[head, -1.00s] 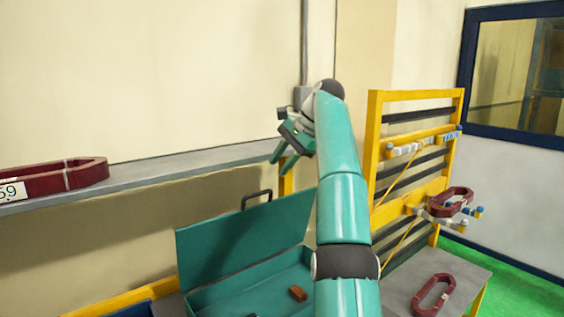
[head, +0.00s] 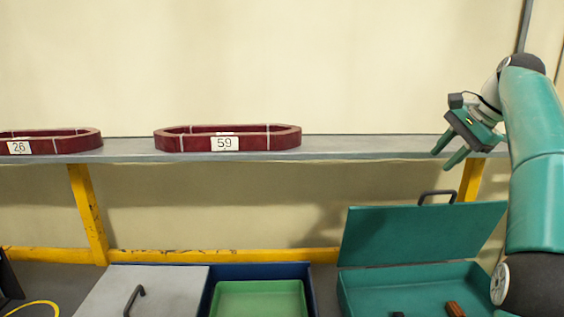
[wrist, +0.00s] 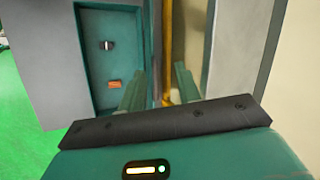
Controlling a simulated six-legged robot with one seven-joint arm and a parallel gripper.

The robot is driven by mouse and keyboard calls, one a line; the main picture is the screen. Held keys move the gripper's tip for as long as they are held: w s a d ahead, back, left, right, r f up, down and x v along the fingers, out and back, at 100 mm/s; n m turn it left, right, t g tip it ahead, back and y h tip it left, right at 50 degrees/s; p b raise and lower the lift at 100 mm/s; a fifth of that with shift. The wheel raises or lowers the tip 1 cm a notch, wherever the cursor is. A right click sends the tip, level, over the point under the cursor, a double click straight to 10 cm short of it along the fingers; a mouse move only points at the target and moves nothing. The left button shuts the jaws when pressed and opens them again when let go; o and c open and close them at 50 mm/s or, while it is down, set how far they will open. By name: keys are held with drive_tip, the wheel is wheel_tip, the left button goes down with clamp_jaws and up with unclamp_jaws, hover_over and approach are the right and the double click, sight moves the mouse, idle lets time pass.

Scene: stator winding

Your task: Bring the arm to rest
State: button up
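My gripper (head: 445,160) hangs at the right of the head view, in front of the right end of the grey shelf and above the open lid of the teal toolbox. Its two fingers point down and to the left. In the wrist view my gripper (wrist: 160,88) has its fingers apart with nothing between them. My teal arm runs down the right edge of the head view.
Coil 59 (head: 227,139) and coil 26 (head: 50,142) lie on the grey shelf (head: 370,149). Below are the toolbox (head: 420,285) with small items inside, a green tray (head: 260,300) in a blue bin, and a grey lid (head: 155,290) with a handle.

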drive_tip(key=s+a+f+n+h, duration=0.1)
drive_tip(key=s+a+f+n, duration=0.2)
drive_tip(key=s+a, duration=0.4)
drive_tip(key=s+a+f+n+h, duration=0.25)
drive_tip(key=s+a, duration=0.25)
drive_tip(key=a, duration=0.4)
drive_tip(key=s+a+f+n, duration=0.3)
drive_tip(key=s+f+n, duration=0.1)
drive_tip(key=s+f, duration=0.5)
drive_tip(key=s+a+f+n+t, duration=0.1)
drive_tip(key=s+a+f+n, duration=0.1)
drive_tip(key=s+f+n, duration=0.3)
drive_tip(key=s+f, duration=0.4)
drive_tip(key=shift+a+f, duration=0.4)
